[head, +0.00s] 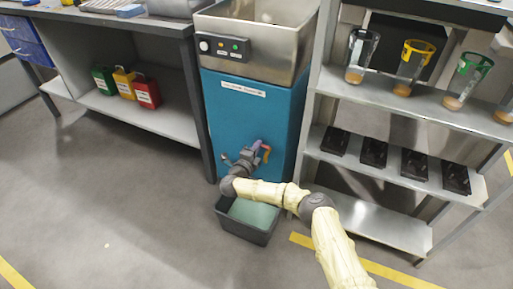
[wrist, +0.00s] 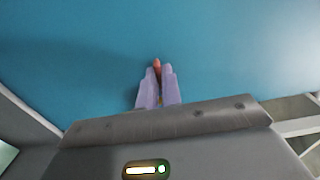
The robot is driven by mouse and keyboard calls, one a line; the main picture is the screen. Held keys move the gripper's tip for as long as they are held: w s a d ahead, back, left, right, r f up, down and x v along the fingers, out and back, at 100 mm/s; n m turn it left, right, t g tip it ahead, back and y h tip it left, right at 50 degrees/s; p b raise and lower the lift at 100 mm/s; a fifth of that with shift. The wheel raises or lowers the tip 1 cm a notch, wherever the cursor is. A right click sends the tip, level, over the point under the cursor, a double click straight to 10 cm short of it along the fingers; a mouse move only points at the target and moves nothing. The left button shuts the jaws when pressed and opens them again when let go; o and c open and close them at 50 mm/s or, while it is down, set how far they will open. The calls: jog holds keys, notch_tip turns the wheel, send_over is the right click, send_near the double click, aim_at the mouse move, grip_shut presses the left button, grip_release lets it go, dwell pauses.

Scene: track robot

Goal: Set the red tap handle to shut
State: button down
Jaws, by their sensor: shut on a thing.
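The red tap handle (head: 266,154) is on the front of the blue cabinet under the metal basin. My gripper (head: 256,146) reaches it from the front, with its purple fingers at the handle. In the wrist view, the red handle (wrist: 157,64) shows as a narrow tip between the two purple fingers (wrist: 158,78), which are closed on it. My wrist and fingers hide most of the tap, and I cannot tell the handle's full angle.
A dark bin (head: 232,228) with a pale green inside stands on the floor below the tap, under my arm. A metal shelf unit (head: 387,188) stands close on the right. A workbench (head: 140,119) with coloured cans stands left. The floor at front left is clear.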

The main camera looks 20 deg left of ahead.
jog(key=c, duration=1.9)
grip_release()
jog(key=shift+w+d, duration=0.2)
jog(key=shift+d, duration=0.1)
jog(key=shift+a, duration=0.1)
jog(key=shift+s, duration=0.1)
jog(key=shift+s+a+p, duration=0.3)
jog(key=shift+s+p, duration=0.95)
jog(key=shift+s, duration=1.65)
jog(key=shift+s+a+p, duration=0.25)
jog(key=shift+s+p, duration=0.95)
jog(key=shift+s, duration=1.65)
jog(key=shift+s+a+p, duration=0.3)
jog(key=shift+s+p, duration=0.95)
jog(key=shift+s, duration=1.65)
jog(key=shift+r, duration=0.1)
